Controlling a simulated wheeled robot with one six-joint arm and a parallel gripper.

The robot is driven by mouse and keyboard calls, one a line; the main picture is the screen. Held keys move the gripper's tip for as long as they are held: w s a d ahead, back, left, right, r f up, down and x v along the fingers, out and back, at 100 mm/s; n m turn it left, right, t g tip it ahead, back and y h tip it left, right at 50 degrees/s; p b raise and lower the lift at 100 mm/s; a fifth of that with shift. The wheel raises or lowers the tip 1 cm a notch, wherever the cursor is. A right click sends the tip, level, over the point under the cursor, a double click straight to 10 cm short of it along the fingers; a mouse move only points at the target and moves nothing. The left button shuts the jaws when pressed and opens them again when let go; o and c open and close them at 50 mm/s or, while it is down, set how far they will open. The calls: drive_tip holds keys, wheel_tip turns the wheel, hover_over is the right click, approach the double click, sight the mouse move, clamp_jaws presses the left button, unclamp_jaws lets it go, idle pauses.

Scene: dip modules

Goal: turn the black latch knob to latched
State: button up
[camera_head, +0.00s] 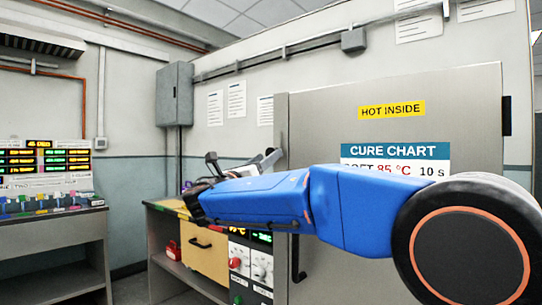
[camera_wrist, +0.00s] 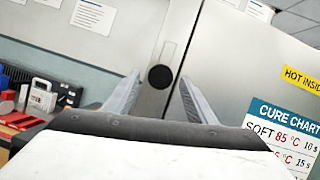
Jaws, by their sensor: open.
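The black latch knob (camera_wrist: 160,76) is a round dark disc on a pale upright strip (camera_wrist: 168,48) beside the grey door (camera_wrist: 235,60) in the wrist view. My gripper (camera_wrist: 159,80) is open, with one grey finger to the left of the knob and one to the right. The knob shows in the gap between them, with no clear contact; depth is hard to judge. In the head view my gripper (camera_head: 268,158) is near the left edge of the grey door (camera_head: 330,125), partly behind my blue arm. The knob is not visible there.
The door bears a yellow HOT INSIDE label (camera_head: 392,110) and a cure chart (camera_head: 395,151). A bench (camera_head: 165,268) with a wooden-fronted drawer stands left of it. Another bench (camera_head: 50,238) with lit displays is at far left. Open floor lies between the benches.

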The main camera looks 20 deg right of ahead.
sight(275, 146)
drive_tip(key=shift+x, duration=1.65)
drive_tip(key=shift+c, duration=0.6)
clamp_jaws()
